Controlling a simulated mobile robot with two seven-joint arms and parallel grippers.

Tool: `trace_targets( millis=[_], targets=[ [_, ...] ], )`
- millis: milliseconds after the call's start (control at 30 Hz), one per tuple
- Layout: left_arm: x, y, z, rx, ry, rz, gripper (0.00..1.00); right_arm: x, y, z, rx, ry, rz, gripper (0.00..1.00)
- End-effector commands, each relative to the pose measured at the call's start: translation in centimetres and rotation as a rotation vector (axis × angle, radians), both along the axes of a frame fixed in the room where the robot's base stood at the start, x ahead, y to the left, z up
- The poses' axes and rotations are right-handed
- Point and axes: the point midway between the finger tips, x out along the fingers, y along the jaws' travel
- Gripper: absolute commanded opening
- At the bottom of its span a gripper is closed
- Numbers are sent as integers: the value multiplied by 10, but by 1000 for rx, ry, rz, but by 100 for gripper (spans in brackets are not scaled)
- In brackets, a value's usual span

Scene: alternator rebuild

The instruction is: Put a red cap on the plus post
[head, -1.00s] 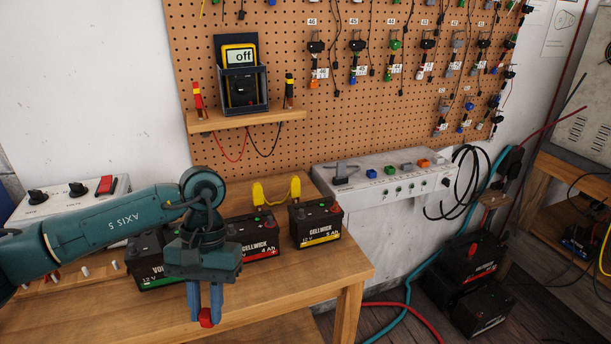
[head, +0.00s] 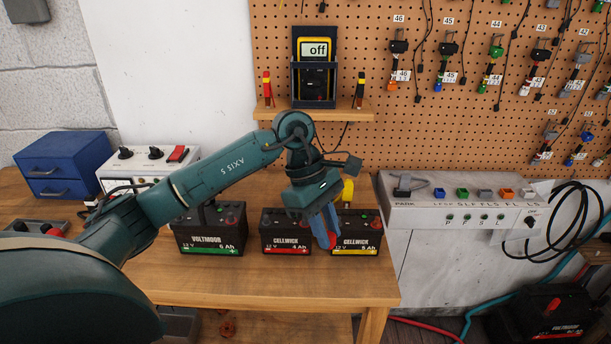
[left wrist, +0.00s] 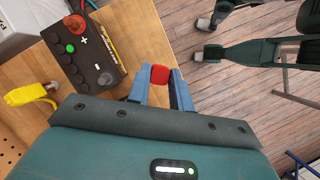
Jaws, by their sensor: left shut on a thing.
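My left gripper (head: 324,226) is shut on a red cap (head: 332,240), which shows between its blue fingertips in the left wrist view (left wrist: 159,74). In the head view it hangs in front of the black 5 Ah Cellwick battery (head: 361,229) and the 4 Ah Cellwick battery (head: 285,235). In the left wrist view a black battery (left wrist: 78,68) with plus and minus marks lies left of the held cap, apart from it. A red-orange piece (left wrist: 75,26) sits by its plus mark and a grey post (left wrist: 104,78) by its minus mark. My right gripper is out of view.
A Voltmoor battery (head: 212,234) stands left on the wooden bench (head: 270,285). A yellow piece (head: 348,190) is behind the Cellwick batteries. A grey switch panel (head: 450,210) stands at right. The bench front is clear.

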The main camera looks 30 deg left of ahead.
Motion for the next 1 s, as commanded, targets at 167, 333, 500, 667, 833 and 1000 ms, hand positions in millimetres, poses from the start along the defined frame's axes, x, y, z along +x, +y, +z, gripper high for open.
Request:
trace_targets(
  millis=[167, 333, 500, 667, 833, 1000],
  targets=[
    [18, 32, 26, 0, -3, 526, 10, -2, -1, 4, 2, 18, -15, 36],
    [29, 59, 44, 1, -4, 885, 10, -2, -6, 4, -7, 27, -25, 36],
    [33, 72, 51, 1, -3, 1056, 10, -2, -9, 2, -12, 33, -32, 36],
    [33, 74, 45, 2, 1, 1086, 10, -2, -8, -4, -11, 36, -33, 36],
    [33, 74, 29, 2, 1, 1084, 10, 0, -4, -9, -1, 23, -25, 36],
    [33, 73, 12, 1, 2, 1083, 10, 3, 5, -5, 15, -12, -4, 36]
  ],
)
